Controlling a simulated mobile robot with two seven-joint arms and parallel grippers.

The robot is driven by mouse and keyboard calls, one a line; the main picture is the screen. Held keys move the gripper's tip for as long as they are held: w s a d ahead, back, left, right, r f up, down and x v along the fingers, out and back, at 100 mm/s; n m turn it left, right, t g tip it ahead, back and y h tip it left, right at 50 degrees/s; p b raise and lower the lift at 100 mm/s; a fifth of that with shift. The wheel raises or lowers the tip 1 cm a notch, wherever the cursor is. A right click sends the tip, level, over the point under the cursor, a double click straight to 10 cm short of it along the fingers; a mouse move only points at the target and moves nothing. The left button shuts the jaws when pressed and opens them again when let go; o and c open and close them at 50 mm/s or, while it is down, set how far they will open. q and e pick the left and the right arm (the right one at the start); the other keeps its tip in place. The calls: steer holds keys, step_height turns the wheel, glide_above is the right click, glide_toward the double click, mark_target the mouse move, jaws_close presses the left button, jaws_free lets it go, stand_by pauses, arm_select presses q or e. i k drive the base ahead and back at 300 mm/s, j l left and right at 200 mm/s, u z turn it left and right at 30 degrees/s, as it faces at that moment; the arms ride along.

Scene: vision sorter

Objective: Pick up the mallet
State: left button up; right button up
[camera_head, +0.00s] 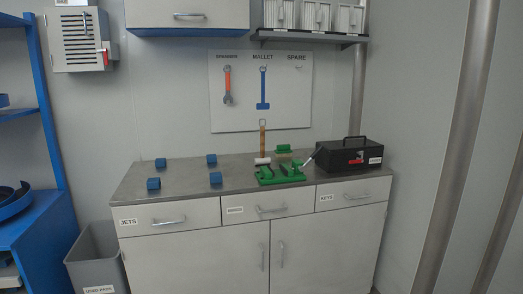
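A mallet (262,142) with a wooden handle, a pale head at the bottom and a loop at the top stands upright at the back of the grey counter. I cannot tell whether it leans on the wall. On the white board (295,112) above it, a blue mallet shape (263,90) shows under the word MALLET; I cannot tell if it is painted or solid. Neither of my grippers is in view.
On the counter (188,181), several blue blocks (154,184) lie at the left. A green fixture (279,174) is just right of the mallet. A black toolbox (348,155) stands at the right. A grey bin (95,257) is on the floor at the left.

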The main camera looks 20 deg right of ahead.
mark_target(260, 161)
steer(key=i+l, duration=0.3)
steer(key=i, duration=0.2)
steer(key=i+l, duration=0.3)
steer(key=i, duration=0.2)
